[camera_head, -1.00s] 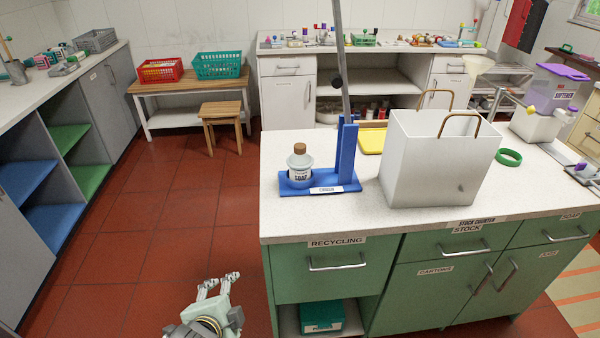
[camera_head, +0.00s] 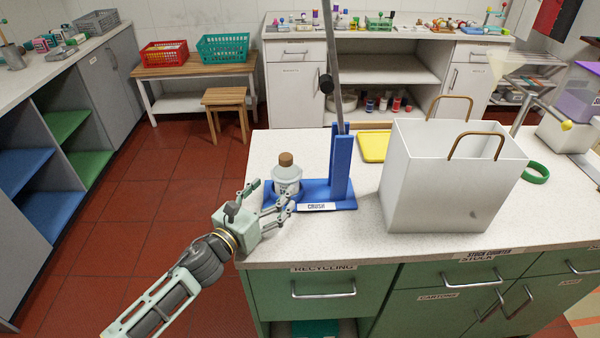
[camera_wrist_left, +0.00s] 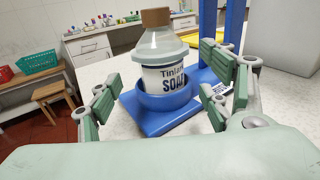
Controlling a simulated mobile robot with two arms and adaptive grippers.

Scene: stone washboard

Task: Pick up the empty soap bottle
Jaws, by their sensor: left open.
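The soap bottle (camera_head: 286,176) is translucent grey with a brown cork-like cap and a white label. It stands upright on the blue base of the crusher (camera_head: 342,163), which has a "CRUSH" label. In the left wrist view the bottle (camera_wrist_left: 164,70) sits in a round blue cup on that base. My left gripper (camera_head: 272,194) is at the counter's left edge, open, with its fingers pointing at the bottle. In the wrist view its fingers stand apart, one on each side of the bottle, and seem not to touch it. My right gripper is not in view.
A white bag (camera_head: 446,183) with brown handles stands right of the crusher. A yellow tray (camera_head: 374,147) lies behind, and a green ring (camera_head: 536,173) lies at the right. The crusher's lever (camera_head: 332,60) rises above its post. The counter's front left is clear.

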